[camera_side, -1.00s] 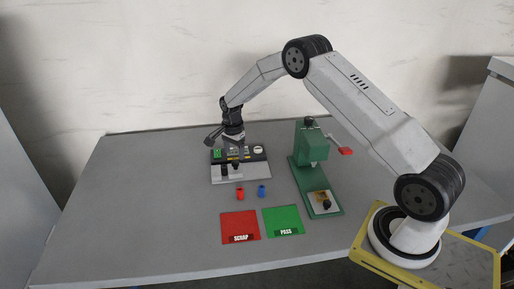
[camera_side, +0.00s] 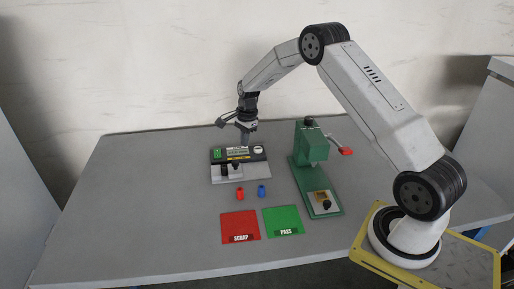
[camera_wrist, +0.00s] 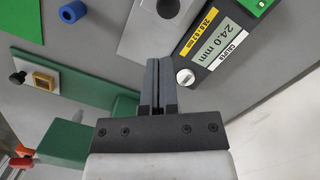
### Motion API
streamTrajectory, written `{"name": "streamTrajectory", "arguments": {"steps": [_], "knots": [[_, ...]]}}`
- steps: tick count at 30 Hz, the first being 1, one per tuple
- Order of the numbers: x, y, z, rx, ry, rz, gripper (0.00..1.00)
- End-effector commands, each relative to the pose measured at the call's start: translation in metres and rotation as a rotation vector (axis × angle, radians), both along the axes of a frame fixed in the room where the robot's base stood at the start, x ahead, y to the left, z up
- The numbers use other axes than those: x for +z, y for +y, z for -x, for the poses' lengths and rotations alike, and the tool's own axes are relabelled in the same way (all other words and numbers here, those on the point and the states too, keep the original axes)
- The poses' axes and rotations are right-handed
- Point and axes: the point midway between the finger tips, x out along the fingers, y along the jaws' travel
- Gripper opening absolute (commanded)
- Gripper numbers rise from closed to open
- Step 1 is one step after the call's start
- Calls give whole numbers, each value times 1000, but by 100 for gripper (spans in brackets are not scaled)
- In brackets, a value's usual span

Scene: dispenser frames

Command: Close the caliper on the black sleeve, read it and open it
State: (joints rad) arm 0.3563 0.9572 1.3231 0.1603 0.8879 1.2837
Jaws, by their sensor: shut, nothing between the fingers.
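The caliper (camera_side: 259,157) is a dark box with a pale plate in front, on the table left of centre. In the wrist view its display (camera_wrist: 215,41) reads 24.0 mm. Small dark parts stand on the plate; one, which looks like the black sleeve (camera_side: 225,170), is at its left, but I cannot tell whether the jaws touch it. A black round part (camera_wrist: 168,8) shows on the plate in the wrist view, partly cut off. My gripper (camera_side: 247,142) is shut and empty, raised above the back of the caliper; its fingers (camera_wrist: 155,65) show together in the wrist view.
A green press (camera_side: 305,165) with a red-tipped lever (camera_side: 346,151) stands to the right. A red sleeve (camera_side: 240,194) and a blue sleeve (camera_side: 262,191) stand in front of the caliper. Red SCRAP (camera_side: 239,225) and green PASS (camera_side: 284,219) mats lie nearer. The table's left side is clear.

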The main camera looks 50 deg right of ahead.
Motion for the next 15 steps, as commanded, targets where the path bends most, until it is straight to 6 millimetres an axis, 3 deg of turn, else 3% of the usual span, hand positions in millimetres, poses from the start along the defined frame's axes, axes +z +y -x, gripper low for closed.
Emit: {"name": "streamTrajectory", "arguments": {"steps": [6,10,15], "knots": [[12,-44,25,-225,-45,-153,0],[17,-60,34,-312,-71,-216,0],[20,-66,37,-351,-85,-244,0]]}}
